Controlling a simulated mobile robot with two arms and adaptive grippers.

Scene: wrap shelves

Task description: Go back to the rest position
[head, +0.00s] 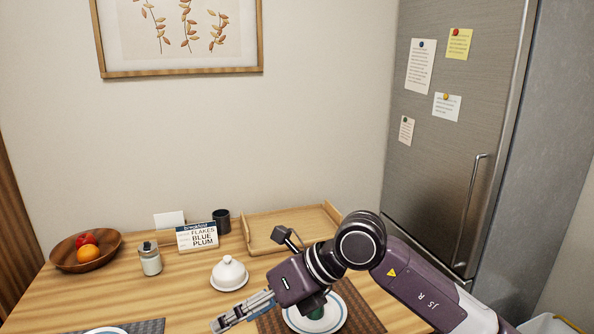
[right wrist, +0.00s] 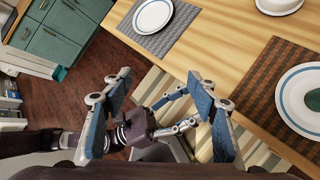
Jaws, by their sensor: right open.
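My right gripper (head: 243,311) reaches in low at the front of the table in the head view, angled to the left. In the right wrist view its two blue-padded fingers (right wrist: 160,82) stand wide apart with nothing between them. My left arm's gripper (right wrist: 150,122) shows beyond them in the right wrist view, beside the table. The left gripper is not in the head view.
A wooden table (head: 125,292) holds a fruit bowl (head: 65,255), glass jar (head: 149,260), sign (head: 197,237), dark cup (head: 221,221), white domed dish (head: 229,274), wooden tray (head: 262,245) and plates, including one (head: 338,322) below my right arm. A fridge (head: 455,125) stands right. Floor (right wrist: 90,85) shows beside the table.

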